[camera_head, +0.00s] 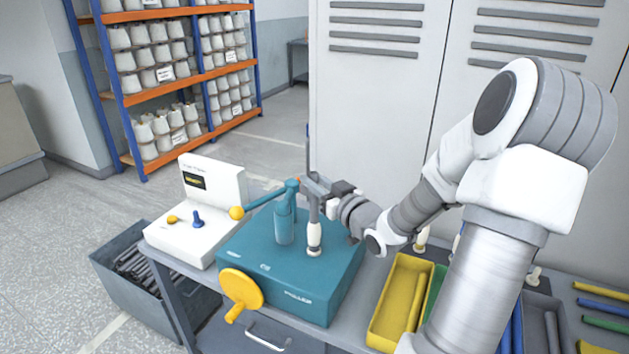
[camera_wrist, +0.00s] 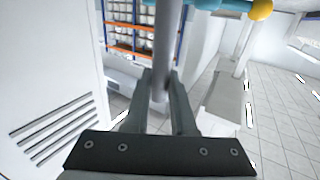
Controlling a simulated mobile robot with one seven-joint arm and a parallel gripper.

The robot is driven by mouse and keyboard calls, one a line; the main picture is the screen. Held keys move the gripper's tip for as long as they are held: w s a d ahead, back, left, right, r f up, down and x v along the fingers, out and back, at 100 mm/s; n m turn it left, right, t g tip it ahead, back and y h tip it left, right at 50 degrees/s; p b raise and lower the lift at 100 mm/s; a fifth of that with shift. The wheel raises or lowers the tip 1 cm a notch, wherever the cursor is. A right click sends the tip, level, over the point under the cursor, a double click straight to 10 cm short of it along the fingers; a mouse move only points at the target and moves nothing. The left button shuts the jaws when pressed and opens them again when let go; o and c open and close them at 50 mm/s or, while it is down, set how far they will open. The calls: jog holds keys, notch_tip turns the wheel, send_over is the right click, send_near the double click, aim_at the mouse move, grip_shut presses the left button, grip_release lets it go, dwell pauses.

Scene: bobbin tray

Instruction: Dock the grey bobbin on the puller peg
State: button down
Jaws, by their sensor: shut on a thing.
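My gripper (camera_head: 318,187) is over the teal puller machine (camera_head: 262,268), shut on the grey bobbin (camera_head: 314,209), a slim tube held roughly upright. In the wrist view the bobbin (camera_wrist: 161,85) stands between the two fingers (camera_wrist: 160,100). A white peg (camera_head: 314,238) stands on the top of the puller. The bobbin's lower end lines up with the peg's upper part in the head view. I cannot tell whether the tube is around the peg or just above it.
A teal post (camera_head: 284,222) with a lever and yellow knob (camera_head: 237,213) stands close left of the peg. A yellow crank (camera_head: 241,290) is on the puller's front. A white control box (camera_head: 210,215) is left. A yellow tray (camera_head: 400,300) and other coloured trays are right.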

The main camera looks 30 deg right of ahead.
jog(key=c, duration=1)
grip_release()
jog(key=shift+s+p, duration=1.2)
jog(key=shift+s, duration=4.3)
